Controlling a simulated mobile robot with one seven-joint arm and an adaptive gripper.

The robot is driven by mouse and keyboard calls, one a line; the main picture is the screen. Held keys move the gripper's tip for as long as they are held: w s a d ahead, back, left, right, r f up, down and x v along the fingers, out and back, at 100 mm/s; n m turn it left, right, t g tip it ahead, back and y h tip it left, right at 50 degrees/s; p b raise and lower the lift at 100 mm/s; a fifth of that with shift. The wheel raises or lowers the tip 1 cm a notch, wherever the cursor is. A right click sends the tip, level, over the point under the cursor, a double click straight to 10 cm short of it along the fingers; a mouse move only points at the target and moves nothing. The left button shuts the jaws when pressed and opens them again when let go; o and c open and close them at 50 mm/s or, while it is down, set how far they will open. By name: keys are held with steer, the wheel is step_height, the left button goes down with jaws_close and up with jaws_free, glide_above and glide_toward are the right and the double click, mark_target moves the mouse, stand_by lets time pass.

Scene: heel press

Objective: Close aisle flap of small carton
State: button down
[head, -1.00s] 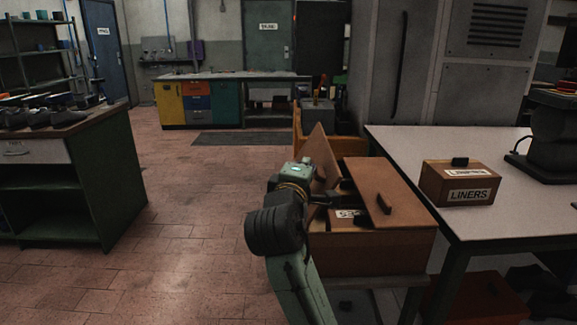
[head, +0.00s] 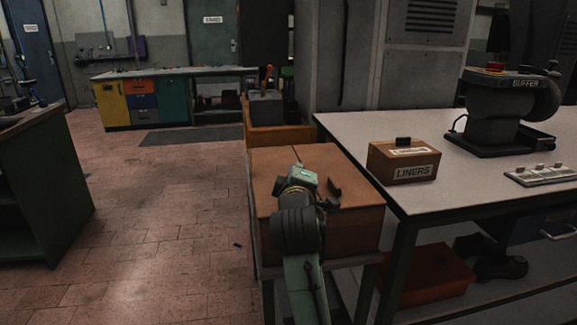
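The small carton (head: 352,222) is a brown box on a stand beside the white table. Its aisle flap (head: 264,180), on the left, lies down flat. Its other flap (head: 318,160), on the right, also lies flat and carries a small dark handle (head: 335,187). A thin seam runs between the two flaps. My gripper (head: 326,200) is over the carton's top, close to the handle.
A white table (head: 370,127) stands at the right with a LINERS box (head: 403,162) and a buffer machine (head: 502,112). An orange-brown crate (head: 275,138) is behind the carton. A red box (head: 435,275) sits under the table. The aisle floor (head: 160,220) at the left is clear.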

steer(key=shift+w+d+f, duration=0.15)
steer(key=shift+d+f, duration=0.4)
steer(key=shift+f, duration=0.3)
